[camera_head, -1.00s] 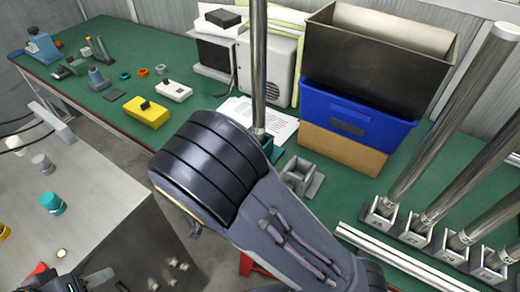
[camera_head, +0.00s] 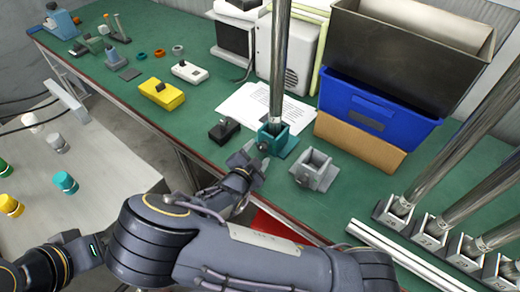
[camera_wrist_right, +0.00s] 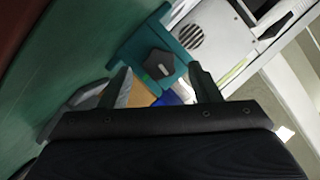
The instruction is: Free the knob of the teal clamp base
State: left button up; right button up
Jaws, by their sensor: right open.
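The teal clamp base (camera_head: 281,150) stands on the green bench and holds an upright metal pole (camera_head: 278,70). In the right wrist view the teal base (camera_wrist_right: 131,46) shows a dark, faceted knob (camera_wrist_right: 160,64) with a light mark on it. My right gripper (camera_head: 255,162) is at the near side of the base in the head view. Its two fingers (camera_wrist_right: 163,86) are apart in the wrist view, with the knob just beyond the gap between them. Nothing is held. I cannot tell whether a finger touches the base. My left gripper is not in view.
A grey clamp base (camera_head: 316,170) without a pole stands close at the right. A small black block (camera_head: 224,131) is at the left, near a paper sheet (camera_head: 262,105). A blue bin (camera_head: 368,112) is behind. Poles in numbered bases (camera_head: 398,207) line the right.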

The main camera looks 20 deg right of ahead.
aim_at(262, 148)
jog(key=shift+x, duration=1.35)
jog(key=c, duration=1)
jog(key=shift+r, duration=0.1)
